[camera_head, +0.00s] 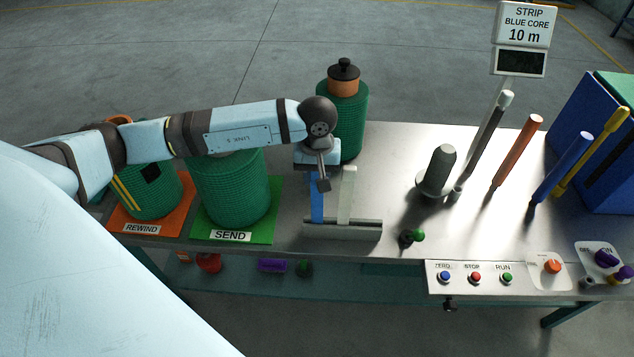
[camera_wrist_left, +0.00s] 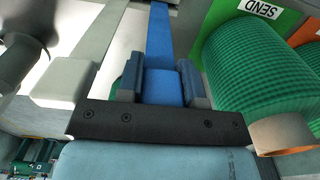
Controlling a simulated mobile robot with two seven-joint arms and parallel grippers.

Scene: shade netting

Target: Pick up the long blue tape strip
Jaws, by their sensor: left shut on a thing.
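The long blue tape strip (camera_head: 317,208) stands upright in a grey holder (camera_head: 343,231) at the middle of the metal bench, left of a pale strip (camera_head: 347,193). My left gripper (camera_head: 319,170) is over the top of the blue strip. In the left wrist view the blue strip (camera_wrist_left: 159,35) runs between the two fingers of my left gripper (camera_wrist_left: 161,82), which are shut on it. The pale strip (camera_wrist_left: 100,45) is beside it, outside the fingers. My arm's end hides the top of the blue strip in the head view. My right gripper is not in view.
Green netting rolls stand on the SEND mat (camera_head: 262,215) and the orange REWIND mat (camera_head: 176,218). Another roll (camera_head: 352,115) is behind my gripper. Several coloured rods (camera_head: 517,152) and a dark peg (camera_head: 438,170) stand to the right. A button panel (camera_head: 487,276) is at the front edge.

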